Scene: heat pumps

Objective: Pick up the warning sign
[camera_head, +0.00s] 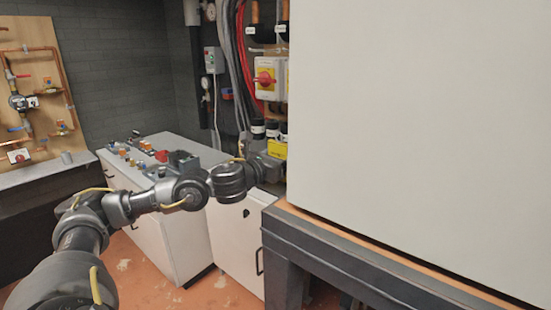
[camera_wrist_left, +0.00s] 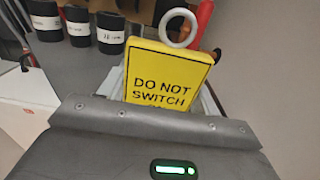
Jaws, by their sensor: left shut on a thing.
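The warning sign (camera_wrist_left: 165,75) is a yellow plate with black "DO NOT SWITCH" lettering and a grey ring at its top. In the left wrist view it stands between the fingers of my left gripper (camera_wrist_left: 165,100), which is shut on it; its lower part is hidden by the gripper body. In the head view the yellow sign (camera_head: 277,149) shows at the end of my left arm, near the black-banded pipes. My left gripper (camera_head: 272,160) is small and partly hidden there. My right gripper is not in view.
A large pale cabinet (camera_head: 420,130) on a dark frame (camera_head: 350,265) fills the right side. A switch box with a red knob (camera_head: 265,78) is above the sign. A white counter (camera_head: 205,155) with small parts lies under my left arm. Black-banded pipes (camera_wrist_left: 78,27) stand close by.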

